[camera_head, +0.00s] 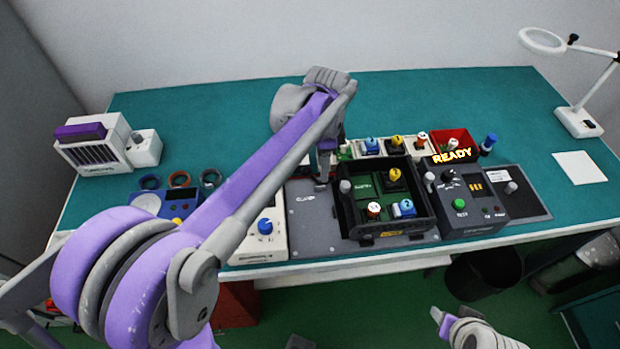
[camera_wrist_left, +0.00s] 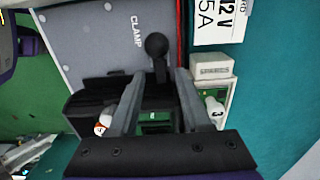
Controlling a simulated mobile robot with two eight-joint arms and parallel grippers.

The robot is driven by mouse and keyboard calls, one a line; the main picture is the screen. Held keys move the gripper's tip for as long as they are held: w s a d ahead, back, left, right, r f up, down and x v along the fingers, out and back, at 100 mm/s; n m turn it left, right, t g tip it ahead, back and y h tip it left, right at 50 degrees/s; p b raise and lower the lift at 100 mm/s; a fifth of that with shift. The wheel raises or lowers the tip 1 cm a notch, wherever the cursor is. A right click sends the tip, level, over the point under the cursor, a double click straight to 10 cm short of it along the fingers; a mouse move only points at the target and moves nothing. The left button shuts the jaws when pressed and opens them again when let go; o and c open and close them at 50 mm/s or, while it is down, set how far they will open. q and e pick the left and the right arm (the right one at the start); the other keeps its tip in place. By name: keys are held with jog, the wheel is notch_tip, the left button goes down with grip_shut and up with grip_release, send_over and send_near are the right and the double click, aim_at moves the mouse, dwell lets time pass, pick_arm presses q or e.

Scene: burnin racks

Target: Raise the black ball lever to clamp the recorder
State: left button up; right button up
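The black ball lever (camera_wrist_left: 157,45) shows in the left wrist view beside the word CLAMP on a grey plate (camera_wrist_left: 95,35). My left gripper (camera_wrist_left: 158,76) is open, with its two fingers apart and the lever's ball just beyond the gap between the tips. I cannot tell whether either finger touches the lever. In the head view my left gripper (camera_head: 323,178) points down over the grey clamp plate (camera_head: 310,222), and the ball is not clearly seen. A black open-topped case (camera_head: 388,240), perhaps the recorder, stands right of the plate. My right arm's end (camera_head: 445,322) shows at the bottom; its fingers are unclear.
A red bin (camera_head: 452,142) and a row of small parts lie behind. A blue meter (camera_head: 178,205) and a white panel with a blue knob (camera_head: 265,227) are to the left.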

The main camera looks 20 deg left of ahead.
dwell(0.3)
pick_arm(q)
notch_tip(320, 180, up, 9)
jog(key=p, duration=0.5)
pick_arm(e)
notch_tip(320, 180, up, 7)
jog(key=w, duration=0.2)
jog(key=shift+w, duration=0.15)
pick_arm(q)
jog(key=shift+s+f, duration=0.1)
pick_arm(e)
jog(key=shift+f, duration=0.1)
